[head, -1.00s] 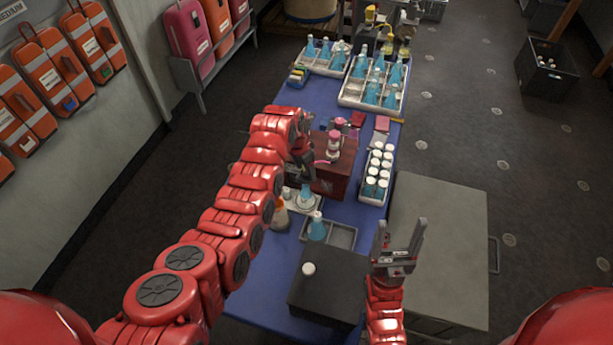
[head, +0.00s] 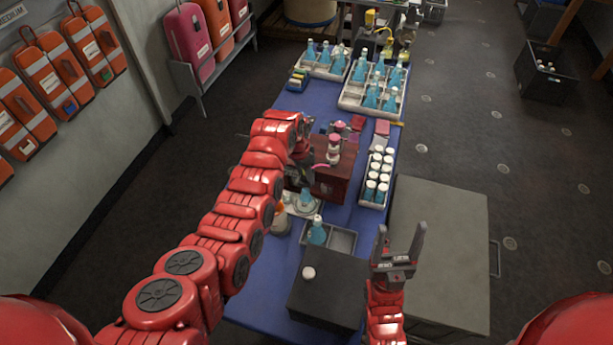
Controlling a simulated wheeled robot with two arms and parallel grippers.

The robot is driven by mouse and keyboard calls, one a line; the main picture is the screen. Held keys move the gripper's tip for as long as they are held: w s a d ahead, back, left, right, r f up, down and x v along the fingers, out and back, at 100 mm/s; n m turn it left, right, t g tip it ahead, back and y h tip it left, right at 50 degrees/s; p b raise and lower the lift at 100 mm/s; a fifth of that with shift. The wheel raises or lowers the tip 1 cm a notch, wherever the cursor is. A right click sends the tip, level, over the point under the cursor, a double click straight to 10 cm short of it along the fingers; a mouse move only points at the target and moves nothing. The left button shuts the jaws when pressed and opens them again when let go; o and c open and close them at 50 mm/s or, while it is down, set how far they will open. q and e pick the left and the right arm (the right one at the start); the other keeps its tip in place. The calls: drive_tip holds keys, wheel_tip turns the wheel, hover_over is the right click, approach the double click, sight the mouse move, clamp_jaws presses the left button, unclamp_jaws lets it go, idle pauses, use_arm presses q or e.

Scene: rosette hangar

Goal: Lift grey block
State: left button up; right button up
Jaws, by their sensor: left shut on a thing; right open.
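My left gripper (head: 302,178) reaches over the blue table, at the left side of a dark red box (head: 331,184). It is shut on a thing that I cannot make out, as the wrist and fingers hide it. No small grey block shows clearly. A large flat-topped grey block (head: 442,235) stands against the table's right side. A dark grey block (head: 325,295) sits at the table's near end with a white-capped item (head: 308,273) on top. My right gripper (head: 401,243) is open and empty, fingers pointing away, over the near left part of the large grey block.
A grey tray (head: 343,242) holds a blue flask (head: 317,231). Racks of white-capped bottles (head: 377,176) and blue flasks (head: 372,97) stand further back. A black crate (head: 546,75) stands on the floor at the far right.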

use_arm(q)
drive_tip(key=shift+r, duration=0.15)
drive_tip(key=shift+r+p, duration=0.4)
drive_tip(key=shift+r, duration=1.95)
drive_tip(key=o, duration=1)
wheel_tip(320, 180, up, 7)
drive_tip(key=shift+f, duration=0.1)
